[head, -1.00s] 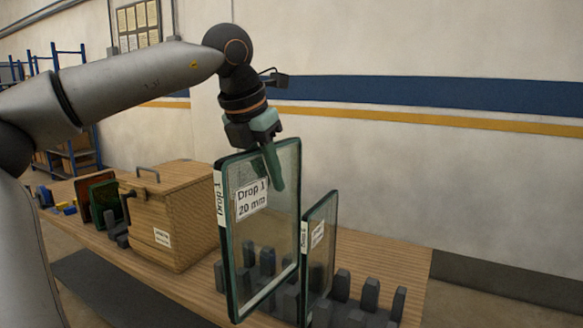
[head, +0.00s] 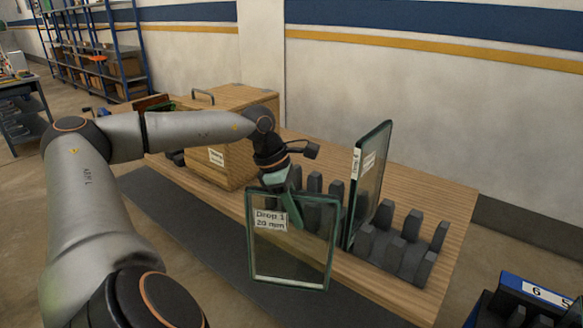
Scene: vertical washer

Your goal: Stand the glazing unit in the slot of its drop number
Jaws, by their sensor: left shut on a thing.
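My left gripper (head: 290,192) is shut on the top edge of a glazing unit (head: 290,255). This glass pane has a dark green frame and a white label reading "Drop 1 20 mm". It hangs roughly upright in front of the table's front edge, with its face towards me. A second glazing unit (head: 370,180) stands upright in a row of grey pegs (head: 402,240) on the table. At the bottom right, a dark rack with a blue edge (head: 535,290) bears white number plates, "6" and part of a "5". Its other slots are out of frame. My right gripper is out of view.
The wooden table (head: 450,215) carries a wooden box (head: 235,120) with a handle, left of the pegs. A dark mat (head: 215,235) lies on the floor along the table's front. Floor shows between the table and the numbered rack.

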